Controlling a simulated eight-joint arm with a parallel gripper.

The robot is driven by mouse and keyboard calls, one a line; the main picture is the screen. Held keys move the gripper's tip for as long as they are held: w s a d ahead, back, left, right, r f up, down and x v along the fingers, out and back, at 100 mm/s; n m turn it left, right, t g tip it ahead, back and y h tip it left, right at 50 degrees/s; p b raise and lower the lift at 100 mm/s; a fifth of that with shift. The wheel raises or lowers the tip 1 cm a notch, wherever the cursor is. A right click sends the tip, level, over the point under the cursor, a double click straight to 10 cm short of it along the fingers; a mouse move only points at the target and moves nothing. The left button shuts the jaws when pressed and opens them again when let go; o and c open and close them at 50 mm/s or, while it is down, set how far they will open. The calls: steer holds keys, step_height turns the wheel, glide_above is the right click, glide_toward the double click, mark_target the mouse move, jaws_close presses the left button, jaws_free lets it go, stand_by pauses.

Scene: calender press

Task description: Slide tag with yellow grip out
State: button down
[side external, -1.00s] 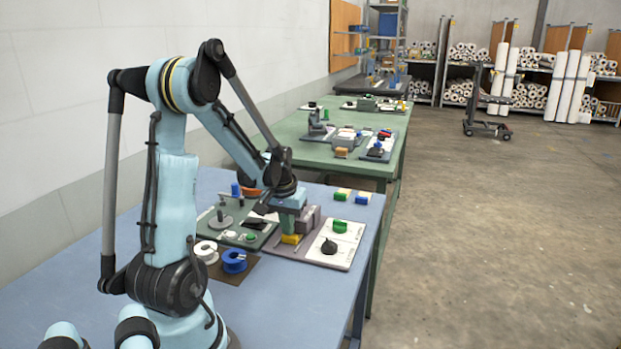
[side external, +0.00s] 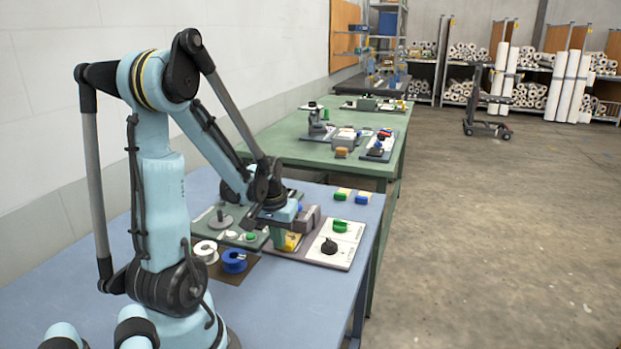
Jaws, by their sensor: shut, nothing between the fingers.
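The yellow grip (side external: 292,241) shows as a small yellow block at the front of the grey press unit (side external: 309,218). My gripper (side external: 279,243) points down just left of the yellow grip, and its fingers are shut with nothing seen between them. The gripper partly covers the yellow grip, and I cannot tell whether they touch. The tag itself is hidden behind the gripper and the unit.
A white panel (side external: 350,252) with a green knob (side external: 339,226) and a black knob (side external: 329,246) lies right of the gripper. White (side external: 206,251) and blue (side external: 234,261) spools stand left. The blue table's front is clear.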

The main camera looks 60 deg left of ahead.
steer(key=shift+s+d, duration=0.15)
steer(key=shift+s, duration=0.05)
steer(key=shift+r, duration=0.6)
steer(key=shift+s+d+r, duration=0.15)
steer(key=shift+d, duration=0.05)
steer(key=shift+s+d, duration=4)
steer(key=shift+d, duration=0.1)
